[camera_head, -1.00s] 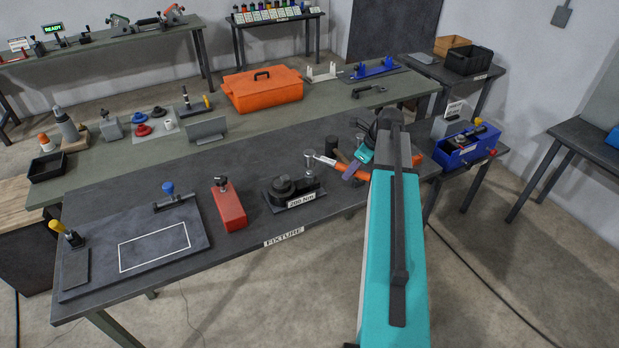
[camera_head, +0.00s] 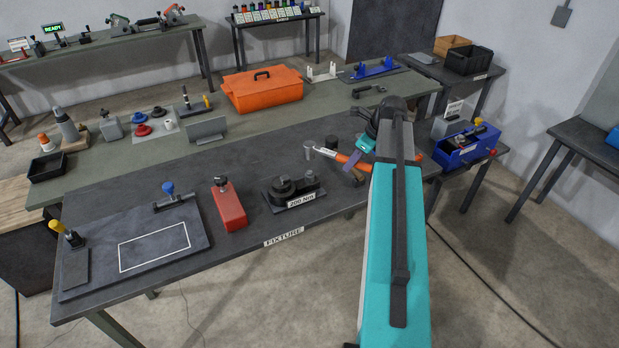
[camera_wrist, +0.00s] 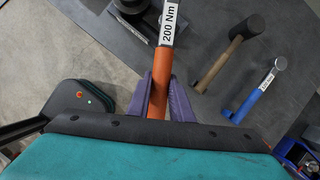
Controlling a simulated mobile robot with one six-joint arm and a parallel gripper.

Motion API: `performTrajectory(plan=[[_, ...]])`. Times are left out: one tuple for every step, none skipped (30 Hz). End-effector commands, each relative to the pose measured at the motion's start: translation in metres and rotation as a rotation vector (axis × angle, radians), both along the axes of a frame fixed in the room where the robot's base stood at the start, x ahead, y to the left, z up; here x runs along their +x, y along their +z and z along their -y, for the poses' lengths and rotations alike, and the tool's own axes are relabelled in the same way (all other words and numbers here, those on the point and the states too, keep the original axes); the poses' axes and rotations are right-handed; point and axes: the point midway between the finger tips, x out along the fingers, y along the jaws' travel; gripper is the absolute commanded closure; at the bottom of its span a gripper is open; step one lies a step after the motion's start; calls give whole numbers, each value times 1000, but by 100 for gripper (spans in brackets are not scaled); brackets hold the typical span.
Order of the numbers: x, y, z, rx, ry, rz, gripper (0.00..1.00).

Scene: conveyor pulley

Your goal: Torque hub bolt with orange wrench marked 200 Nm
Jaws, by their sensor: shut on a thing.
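The orange wrench (camera_wrist: 158,85) has a white label reading 200 Nm near its shaft. My gripper (camera_wrist: 159,80) is shut on its orange handle, with purple fingers on both sides. In the head view the wrench (camera_head: 352,159) is held over the right part of the bench, its metal head pointing left. The dark hub (camera_head: 284,188) stands on a base labelled 200 Nm, left of and nearer than the wrench head, apart from it in the picture. The hub (camera_wrist: 130,8) is cut off at the wrist view's top. The wrench's far end is out of that view.
A wooden-handled mallet (camera_wrist: 231,53) and a blue-handled tool (camera_wrist: 252,102) lie right of the wrench in the wrist view. A red block-like object (camera_head: 229,205) stands left of the hub. My arm hides part of the bench.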

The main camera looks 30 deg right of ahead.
Motion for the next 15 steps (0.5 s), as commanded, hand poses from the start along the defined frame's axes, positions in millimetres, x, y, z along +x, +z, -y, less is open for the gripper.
performTrajectory(plan=[[1, 3, 0, 0, 0, 2, 100], [1, 4, 0, 0, 1, 2, 100], [1, 6, 0, 0, 0, 4, 100], [1, 7, 0, 0, 0, 4, 100], [1, 8, 0, 0, -1, 4, 100], [1, 10, 0, 0, -1, 4, 100], [1, 11, 0, 0, -1, 4, 100], [1, 12, 0, 0, -1, 4, 100], [1, 13, 0, 0, -1, 4, 100], [1, 14, 0, 0, -1, 4, 100], [1, 15, 0, 0, -1, 4, 100], [1, 17, 0, -1, -1, 3, 100], [1, 17, 0, 0, 0, 2, 100], [1, 18, 0, 0, 0, 2, 100], [1, 19, 0, 0, 0, 2, 100]])
